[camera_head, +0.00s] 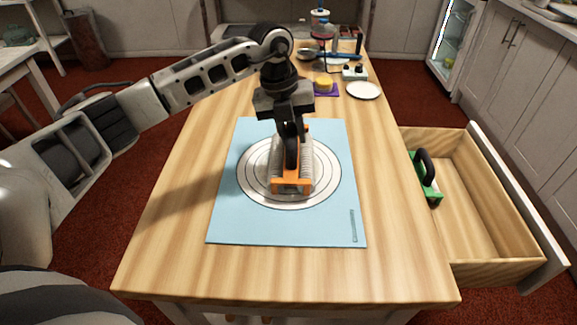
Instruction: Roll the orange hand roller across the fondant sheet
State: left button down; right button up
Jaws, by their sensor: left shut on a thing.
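The orange hand roller (291,186) is in the middle of the table, with an orange frame, a pale ridged roller and a dark handle. My left gripper (291,138) comes down from above and is shut on its handle. The roller is over a white round sheet (258,186) with concentric rings, which I take for the fondant sheet. I cannot tell whether the roller touches it. The sheet lies on a light blue mat (285,225). The roller and gripper hide the sheet's middle. My right gripper is not in view.
The wooden table (180,245) is clear around the mat. At its far end are a white plate (363,90), a yellow item on a purple base (324,84) and utensils. On the right, an open drawer (480,215) holds a green tool with a black handle (427,178).

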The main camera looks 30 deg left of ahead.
pick_arm(q)
jog(key=shift+d+f, duration=0.25)
jog(key=shift+d, duration=0.1)
jog(key=shift+r, duration=0.1)
jog(key=shift+w+a+r+p, duration=0.1)
jog(key=shift+w+r+p, duration=0.05)
jog(key=shift+r+p, duration=2.55)
jog(key=shift+r+b, duration=0.4)
jog(key=shift+b, duration=0.05)
